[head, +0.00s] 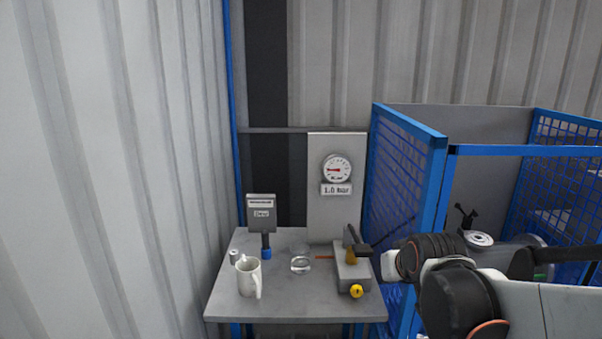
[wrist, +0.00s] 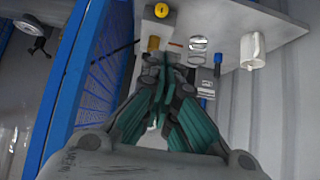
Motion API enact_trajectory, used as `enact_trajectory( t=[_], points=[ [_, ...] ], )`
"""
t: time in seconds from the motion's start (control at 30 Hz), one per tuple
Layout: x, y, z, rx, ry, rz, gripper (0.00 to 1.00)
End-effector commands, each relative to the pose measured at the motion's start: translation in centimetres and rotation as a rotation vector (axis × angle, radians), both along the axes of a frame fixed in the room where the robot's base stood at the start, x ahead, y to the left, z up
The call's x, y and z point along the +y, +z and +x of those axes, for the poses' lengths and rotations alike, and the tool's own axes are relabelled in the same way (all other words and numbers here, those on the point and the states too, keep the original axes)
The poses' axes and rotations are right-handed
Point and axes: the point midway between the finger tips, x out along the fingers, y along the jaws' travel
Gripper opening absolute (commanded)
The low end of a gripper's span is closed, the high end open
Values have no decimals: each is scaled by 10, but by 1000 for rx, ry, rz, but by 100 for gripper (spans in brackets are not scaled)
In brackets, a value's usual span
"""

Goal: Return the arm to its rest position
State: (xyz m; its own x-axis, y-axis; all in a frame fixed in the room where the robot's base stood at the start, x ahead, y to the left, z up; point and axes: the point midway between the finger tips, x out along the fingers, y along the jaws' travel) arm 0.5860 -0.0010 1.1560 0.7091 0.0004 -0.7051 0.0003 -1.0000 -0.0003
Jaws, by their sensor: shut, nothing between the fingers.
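My arm (head: 455,285) reaches in from the right in the head view, in front of the blue mesh enclosure. Its end lies near the right side of the small grey table (head: 240,300). In the wrist view my gripper (wrist: 167,62) has its teal-padded fingers together, with nothing held between them. The fingers point toward the table, which shows upside down at the top of that view. I cannot clearly pick out the fingertips in the head view.
A gauge panel (head: 337,205) stands behind. Blue mesh panels (head: 403,175) bound the right.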

Motion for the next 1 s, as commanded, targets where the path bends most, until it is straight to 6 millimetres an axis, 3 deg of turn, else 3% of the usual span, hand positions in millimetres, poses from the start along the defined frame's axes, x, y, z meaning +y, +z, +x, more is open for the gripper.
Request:
enact_trajectory(
  t=[0.03,0.27,0.6,0.8,1.0],
  points=[
    [0,2,-18,12,0,0,0],
    [1,8,-89,64,0,0,0],
    [1,-8,-186,140,0,0,0],
    [1,-17,-215,163,0,0,0],
    [1,-19,-220,168,0,0,0]
  ],
)
